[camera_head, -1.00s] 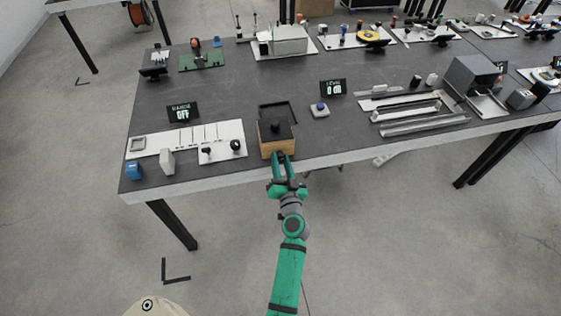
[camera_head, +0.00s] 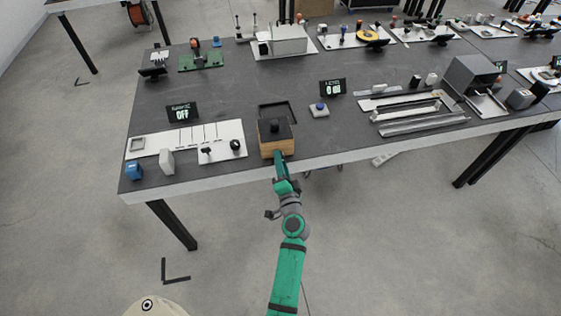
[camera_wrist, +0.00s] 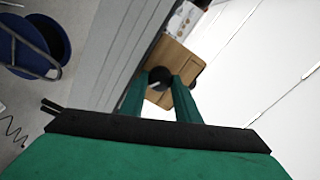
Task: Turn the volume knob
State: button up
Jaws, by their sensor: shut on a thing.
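A small wooden box (camera_head: 277,148) with a black top stands at the table's front edge. In the wrist view its wooden face (camera_wrist: 181,56) carries a dark round knob (camera_wrist: 160,76). My gripper (camera_head: 278,157) reaches the box's front from below, and its fingers hide that knob in the head view. In the wrist view the green fingers (camera_wrist: 160,88) lie on either side of the knob, shut on it. A black knob (camera_head: 275,126) stands on the box's top, apart from the fingers. A small display (camera_head: 333,87) behind the box is too blurred to read surely.
A white panel (camera_head: 222,151) with two black knobs lies left of the box, near a display reading OFF (camera_head: 182,113). A blue button on a white base (camera_head: 320,110) and metal rails (camera_head: 424,125) lie to the right.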

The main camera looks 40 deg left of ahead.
dwell(0.4)
jog(key=o, duration=1)
jog(key=shift+o, duration=0.2)
jog(key=shift+f, duration=0.1)
jog(key=shift+d, duration=0.1)
